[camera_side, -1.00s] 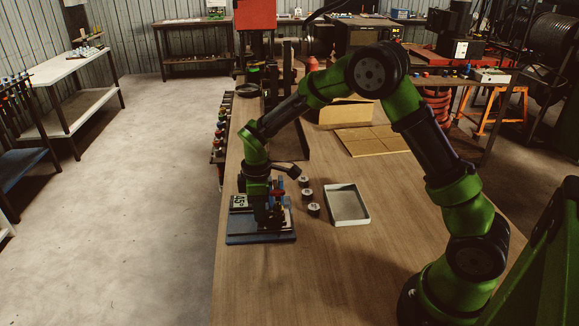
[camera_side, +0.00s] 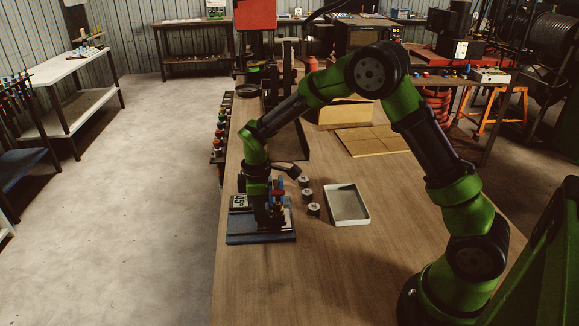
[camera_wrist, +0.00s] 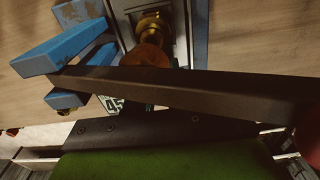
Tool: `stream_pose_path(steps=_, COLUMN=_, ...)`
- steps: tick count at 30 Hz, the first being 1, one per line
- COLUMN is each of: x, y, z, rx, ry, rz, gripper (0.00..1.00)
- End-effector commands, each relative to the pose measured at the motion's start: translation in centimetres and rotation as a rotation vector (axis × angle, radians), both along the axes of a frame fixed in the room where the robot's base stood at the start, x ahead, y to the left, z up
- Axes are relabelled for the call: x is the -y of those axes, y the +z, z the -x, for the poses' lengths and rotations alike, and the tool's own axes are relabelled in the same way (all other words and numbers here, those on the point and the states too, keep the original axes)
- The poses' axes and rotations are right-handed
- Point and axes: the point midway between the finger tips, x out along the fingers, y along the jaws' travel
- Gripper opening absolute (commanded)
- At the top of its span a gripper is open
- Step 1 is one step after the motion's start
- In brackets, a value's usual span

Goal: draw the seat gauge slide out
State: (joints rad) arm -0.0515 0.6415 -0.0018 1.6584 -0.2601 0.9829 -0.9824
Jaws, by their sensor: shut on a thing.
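The hose crimper fixture stands on a blue base (camera_side: 262,238) at the near left of the bench. My gripper (camera_side: 268,222) is down at the fixture, shut on a small part that I take to be the seat gauge slide. The slide is mostly hidden behind my gripper in the side view and cannot be made out clearly in the wrist view. A card marked 45 (camera_side: 239,201) is beside my gripper; it also shows in the wrist view (camera_wrist: 112,104). The wrist view shows a brass fitting (camera_wrist: 153,27) on a grey plate, blue blocks (camera_wrist: 60,50), and a dark bar across the middle.
Several small dark cylinders with pale tops (camera_side: 314,209) stand right of the fixture. A shallow white-rimmed tray (camera_side: 365,213) is beside them. A flat cardboard piece (camera_side: 372,141) lies farther back. The near right bench top (camera_side: 350,265) is clear.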

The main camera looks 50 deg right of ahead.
Motion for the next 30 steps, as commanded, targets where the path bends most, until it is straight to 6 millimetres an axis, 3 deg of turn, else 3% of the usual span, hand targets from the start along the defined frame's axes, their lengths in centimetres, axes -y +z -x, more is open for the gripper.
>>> stream_pose_path(steps=30, x=-1.6, y=0.0, z=-1.8, rx=0.004, ry=0.002, rz=0.002, gripper=0.00)
